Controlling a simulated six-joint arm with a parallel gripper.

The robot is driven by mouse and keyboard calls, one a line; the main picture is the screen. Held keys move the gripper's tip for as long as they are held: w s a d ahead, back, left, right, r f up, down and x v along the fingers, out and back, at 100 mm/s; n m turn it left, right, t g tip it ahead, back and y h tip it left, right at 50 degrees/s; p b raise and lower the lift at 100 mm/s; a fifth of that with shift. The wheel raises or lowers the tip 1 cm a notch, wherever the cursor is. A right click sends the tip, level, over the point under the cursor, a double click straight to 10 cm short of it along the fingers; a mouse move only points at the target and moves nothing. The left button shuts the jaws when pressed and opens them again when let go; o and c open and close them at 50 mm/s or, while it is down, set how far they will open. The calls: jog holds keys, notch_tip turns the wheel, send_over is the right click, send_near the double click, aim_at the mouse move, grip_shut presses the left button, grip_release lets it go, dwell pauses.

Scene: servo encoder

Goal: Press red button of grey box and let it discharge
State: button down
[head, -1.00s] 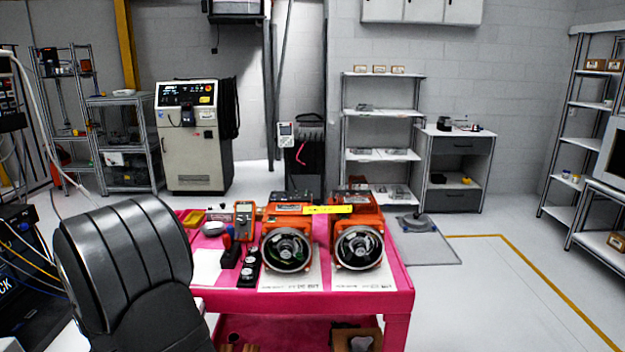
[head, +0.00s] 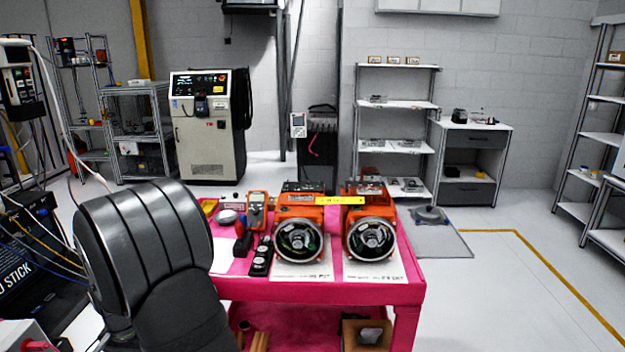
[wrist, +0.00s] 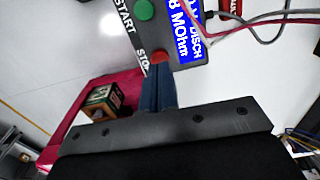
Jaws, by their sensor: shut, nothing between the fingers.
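In the wrist view the grey box (wrist: 178,42) is at the top centre, tilted in the picture. It has a green button (wrist: 144,9) marked START, a red button (wrist: 160,57) marked STOP, and a blue display (wrist: 184,27) reading "8 MOhm" and "DISCH". My gripper (wrist: 159,68) is shut and empty. Its blue-grey fingertips are right at the red button and overlap its lower edge. I cannot tell how far the button is pressed in. In the head view the gripper is hidden by my dark arm.
Red and grey leads (wrist: 262,18) run from the box to the right. A pink cart (head: 330,290) carries two orange units (head: 300,235) and a multimeter (head: 257,208). A small carton (wrist: 100,101) sits on pink in the wrist view. The floor right of the cart is mostly clear.

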jog(key=shift+r, duration=0.1)
notch_tip(320, 180, up, 7)
jog(key=shift+r, duration=0.2)
dwell(0.6)
notch_tip(320, 180, up, 8)
dwell(0.3)
jog(key=shift+r, duration=1.5)
dwell(1.3)
jog(key=shift+f, duration=1.5)
dwell(1.5)
